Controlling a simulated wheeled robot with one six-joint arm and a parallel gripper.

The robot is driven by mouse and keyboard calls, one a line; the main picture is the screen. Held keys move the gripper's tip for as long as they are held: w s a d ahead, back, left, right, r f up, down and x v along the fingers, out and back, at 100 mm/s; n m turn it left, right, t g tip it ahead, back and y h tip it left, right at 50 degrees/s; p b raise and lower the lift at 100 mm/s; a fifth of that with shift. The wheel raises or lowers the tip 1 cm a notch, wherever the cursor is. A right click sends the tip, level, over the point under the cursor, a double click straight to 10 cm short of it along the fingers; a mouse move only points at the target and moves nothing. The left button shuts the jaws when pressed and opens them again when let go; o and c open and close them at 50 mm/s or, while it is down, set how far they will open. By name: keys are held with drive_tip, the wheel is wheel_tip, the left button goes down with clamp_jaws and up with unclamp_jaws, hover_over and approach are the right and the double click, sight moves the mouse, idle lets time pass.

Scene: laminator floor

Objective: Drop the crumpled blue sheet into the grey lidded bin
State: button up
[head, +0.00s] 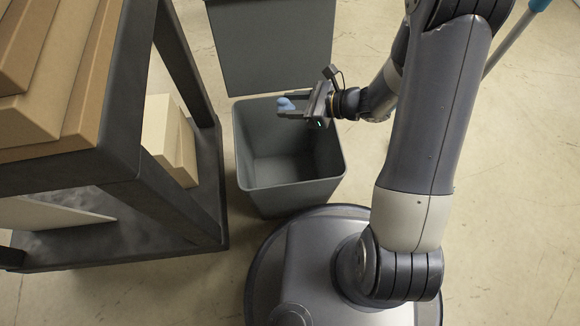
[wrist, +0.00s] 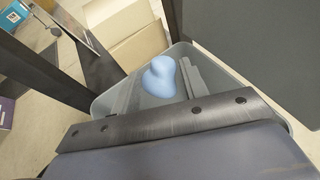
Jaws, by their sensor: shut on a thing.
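The crumpled blue sheet (head: 286,103) is a small light-blue lump between the fingertips of my gripper (head: 288,106). My gripper is shut on it and holds it over the opening of the grey bin (head: 290,192), towards its far side. The bin's lid (head: 270,45) stands open behind it, and the visible inside looks empty. In the wrist view the blue sheet (wrist: 159,77) sits between the fingers, with the bin's rim (wrist: 104,99) around and beyond it. The near part of the fingers is hidden by the gripper body.
A dark shelf rack (head: 135,150) with cardboard boxes (head: 60,90) stands close to the bin's left. More boxes (head: 170,140) lie on its lower level. A pole with a blue end (head: 538,5) is at the upper right. The floor (head: 510,190) to the right is clear.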

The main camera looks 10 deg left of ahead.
wheel_tip(320, 180, down, 6)
drive_tip(key=b, duration=0.4)
drive_tip(key=shift+r, duration=0.1)
drive_tip(key=o, duration=1)
drive_tip(key=shift+p+v, duration=1.7)
drive_tip(key=shift+v, duration=3.75)
